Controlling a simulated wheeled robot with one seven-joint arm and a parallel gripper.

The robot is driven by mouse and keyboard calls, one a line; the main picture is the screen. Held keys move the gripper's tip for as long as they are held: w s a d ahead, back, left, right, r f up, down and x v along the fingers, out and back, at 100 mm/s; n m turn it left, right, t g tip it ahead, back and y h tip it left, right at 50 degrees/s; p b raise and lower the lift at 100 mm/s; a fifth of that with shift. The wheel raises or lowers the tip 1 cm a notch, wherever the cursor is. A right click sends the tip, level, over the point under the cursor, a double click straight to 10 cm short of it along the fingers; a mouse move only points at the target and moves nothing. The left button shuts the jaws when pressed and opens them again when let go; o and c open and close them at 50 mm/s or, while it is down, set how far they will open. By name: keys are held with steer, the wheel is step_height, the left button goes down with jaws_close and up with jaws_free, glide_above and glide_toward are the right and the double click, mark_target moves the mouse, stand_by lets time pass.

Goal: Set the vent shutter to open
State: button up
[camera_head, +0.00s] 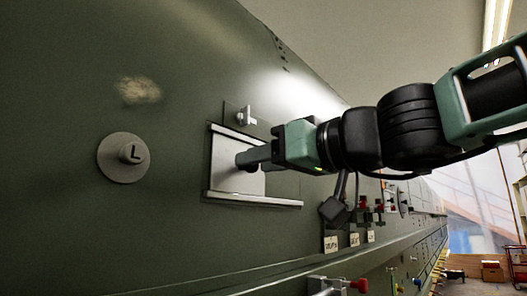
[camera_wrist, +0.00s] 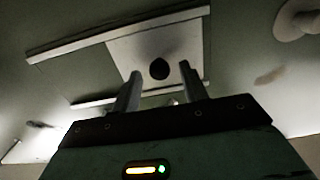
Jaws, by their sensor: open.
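The vent shutter (camera_head: 223,170) is a pale plate held between two light rails on the green fuselage wall. It sits at the left end of the rails in the head view. The wrist view shows the shutter plate (camera_wrist: 125,55) with a dark round knob or hole (camera_wrist: 159,69) on it; I cannot tell which. My gripper (camera_head: 244,160) is at the plate from the right. In the wrist view my gripper (camera_wrist: 160,74) has its two fingers apart, one on each side of the dark round spot. Whether the fingers touch the plate is unclear.
A round disc marked L (camera_head: 112,165) is on the wall left of the shutter. A small metal latch (camera_head: 245,117) is just above it. Red-handled fittings (camera_head: 364,203) and labels are lower right, above a ledge. The lower rail (camera_head: 275,203) extends right of the plate.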

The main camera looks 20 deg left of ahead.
steer(key=shift+a, duration=0.1)
jaws_close()
steer(key=w+d+b, duration=0.1)
steer(key=w, duration=0.2)
steer(key=w+d+b, duration=0.2)
steer(key=w, duration=0.2)
steer(key=w+d+b, duration=0.1)
steer(key=w+b, duration=0.1)
steer(key=w, duration=0.1)
steer(key=shift+w+d, duration=0.2)
steer(key=shift+w, duration=0.05)
steer(key=shift+w+d+r, duration=0.15)
steer(key=shift+w+d, duration=0.05)
steer(key=shift+w, duration=0.1)
jaws_free()
steer(key=shift+w, duration=0.1)
steer(key=shift+b, duration=0.3)
